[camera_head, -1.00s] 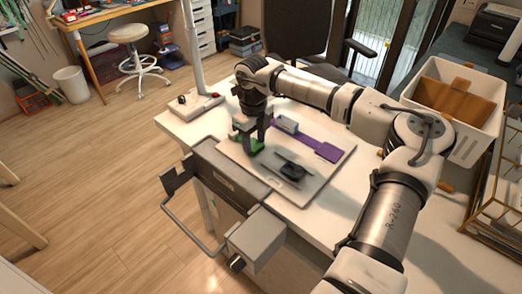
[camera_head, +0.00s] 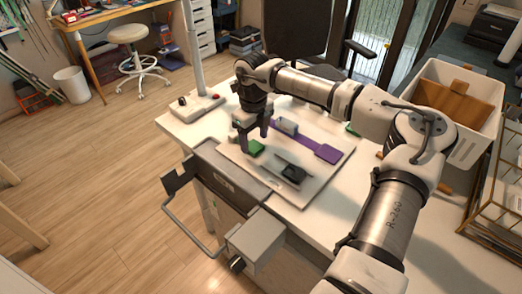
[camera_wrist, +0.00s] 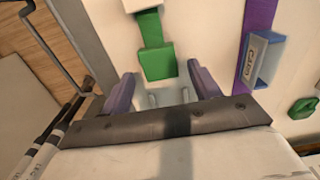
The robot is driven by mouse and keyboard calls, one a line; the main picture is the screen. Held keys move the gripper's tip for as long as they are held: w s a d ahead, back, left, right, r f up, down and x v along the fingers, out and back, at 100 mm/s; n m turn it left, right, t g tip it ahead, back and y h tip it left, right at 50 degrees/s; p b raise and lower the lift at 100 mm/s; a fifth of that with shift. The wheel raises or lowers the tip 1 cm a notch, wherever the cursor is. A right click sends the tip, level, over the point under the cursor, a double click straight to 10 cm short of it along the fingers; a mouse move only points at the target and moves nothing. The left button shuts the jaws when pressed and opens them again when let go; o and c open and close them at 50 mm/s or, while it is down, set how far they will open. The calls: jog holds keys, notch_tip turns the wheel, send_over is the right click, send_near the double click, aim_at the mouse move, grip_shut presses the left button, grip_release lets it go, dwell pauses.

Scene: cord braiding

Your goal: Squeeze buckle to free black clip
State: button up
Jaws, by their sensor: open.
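My gripper (camera_head: 254,139) is open, above the left part of a pale board (camera_head: 322,182) on the white table. In the wrist view its two fingers (camera_wrist: 161,72) are spread, with nothing between them. A green block (camera_wrist: 157,62) on a green strap lies just beyond the fingertips, roughly centred between them; it also shows below my gripper in the head view (camera_head: 256,148). A black clip-like piece (camera_head: 293,173) lies on the board's near right part, apart from my gripper. It is not recognisable in the wrist view. Whether the green block is the buckle I cannot tell.
A purple strap (camera_head: 326,152) with a grey-blue buckle (camera_wrist: 265,58) lies to the right of the green block. A small green piece (camera_wrist: 303,107) lies further right. A white crate (camera_head: 457,100) stands at the right.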

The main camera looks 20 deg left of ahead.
jog(key=shift+r+p, duration=1.3)
jog(key=shift+r, duration=1.4)
jog(key=shift+f, duration=0.1)
